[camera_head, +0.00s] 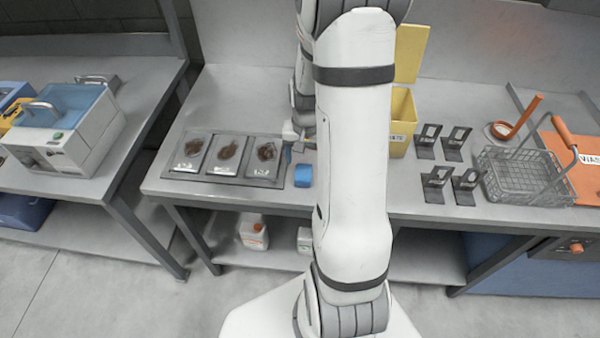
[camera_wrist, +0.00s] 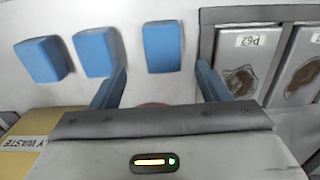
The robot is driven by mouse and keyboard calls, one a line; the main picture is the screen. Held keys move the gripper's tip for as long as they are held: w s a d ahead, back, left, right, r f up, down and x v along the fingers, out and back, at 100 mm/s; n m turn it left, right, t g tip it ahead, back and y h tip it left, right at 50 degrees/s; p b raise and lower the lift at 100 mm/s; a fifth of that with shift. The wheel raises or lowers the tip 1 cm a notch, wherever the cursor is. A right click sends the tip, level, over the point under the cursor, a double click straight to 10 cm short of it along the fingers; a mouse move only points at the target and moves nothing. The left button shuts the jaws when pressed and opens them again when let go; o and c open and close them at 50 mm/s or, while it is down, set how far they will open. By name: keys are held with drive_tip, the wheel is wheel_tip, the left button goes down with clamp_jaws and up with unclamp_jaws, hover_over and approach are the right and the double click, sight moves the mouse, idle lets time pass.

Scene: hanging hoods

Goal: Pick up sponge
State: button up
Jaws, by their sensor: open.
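Three blue sponges show in the wrist view on the grey bench: one at the left (camera_wrist: 40,60), one in the middle (camera_wrist: 95,52) and one at the right (camera_wrist: 162,46). In the head view one blue sponge (camera_head: 303,175) shows beside the tray panel; my arm hides the others. My gripper (camera_wrist: 160,78) is open, with its two blue fingers spread. The right sponge appears between the finger lines in the wrist view, with nothing held. In the head view my gripper (camera_head: 295,145) is partly hidden by my arm, just behind the visible sponge.
A panel of three sample trays (camera_head: 226,158) lies left of the sponge. A yellow waste bin (camera_head: 403,115) stands right of my arm, with black holders (camera_head: 437,180) and a wire basket (camera_head: 522,172) further right. The bench front edge is close to the sponge.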

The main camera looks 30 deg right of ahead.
sight(303, 171)
drive_tip(key=f, duration=0.1)
drive_tip(key=f+p, duration=0.1)
drive_tip(key=f, duration=0.1)
drive_tip(key=a+f, duration=0.1)
drive_tip(key=f, duration=0.1)
drive_tip(key=shift+s, duration=0.2)
drive_tip(key=shift+f, duration=0.5)
drive_tip(key=shift+c, duration=0.2)
drive_tip(key=c, duration=1)
drive_tip(key=shift+r, duration=0.1)
wheel_tip(303, 171, up, 10)
drive_tip(key=shift+f+b, duration=0.1)
drive_tip(key=shift+b, duration=0.35)
